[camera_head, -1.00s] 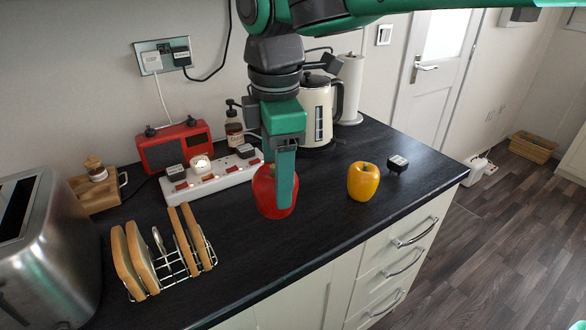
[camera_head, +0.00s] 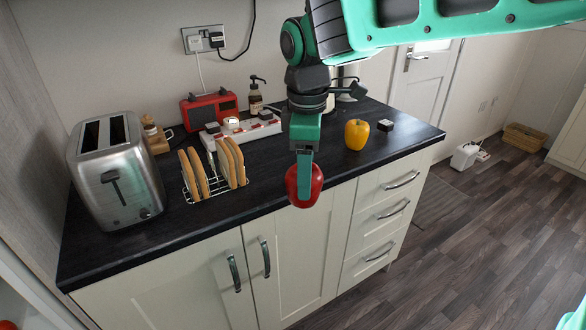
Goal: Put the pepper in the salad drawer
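A red pepper (camera_head: 315,184) is in my gripper (camera_head: 304,180), which points downward. One finger covers part of the pepper's front and the other finger is hidden behind it. The pepper appears at the counter's front edge, in front of the cabinet face, and looks lifted. A yellow pepper (camera_head: 356,134) stands on the dark counter to the right of my gripper. I cannot make out a salad drawer; pale edges of an open compartment (camera_head: 30,290) show at the lower left, with a red-orange thing (camera_head: 7,325) partly cut off.
The dark counter (camera_head: 150,240) holds a toaster (camera_head: 115,170), a toast rack with toast (camera_head: 215,170), a red radio (camera_head: 208,108), a power strip (camera_head: 240,130) and a soap bottle (camera_head: 256,100). Cabinet doors (camera_head: 190,290) and drawers (camera_head: 385,215) are closed below.

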